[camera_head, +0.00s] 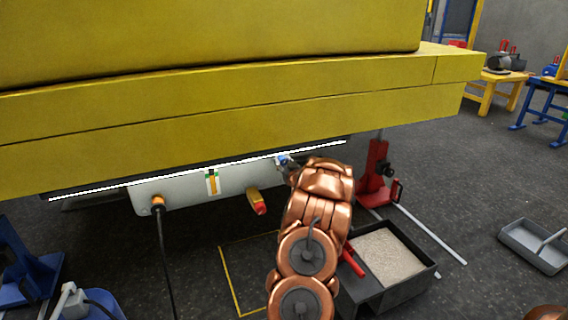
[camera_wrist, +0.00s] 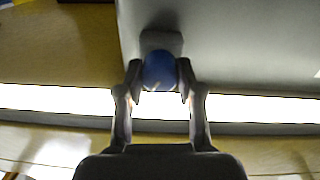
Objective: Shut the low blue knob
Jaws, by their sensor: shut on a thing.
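The low blue knob (camera_wrist: 159,71) sits on a grey mount against the pale panel in the wrist view. My gripper (camera_wrist: 160,82) has one finger on each side of the knob and is shut on it. In the head view the blue knob (camera_head: 283,160) shows as a small blue patch at the right end of the pale panel (camera_head: 185,190), under the yellow boom. My copper arm reaches up to it from below and hides most of my gripper (camera_head: 287,168). The knob's turn angle cannot be told.
The yellow boom (camera_head: 230,110) hangs low just above the panel. A brass fitting with a red end (camera_head: 257,202) and a black cable (camera_head: 163,240) hang from the panel. A red jack (camera_head: 376,170) and a black tray of grit (camera_head: 423,276) stand at right.

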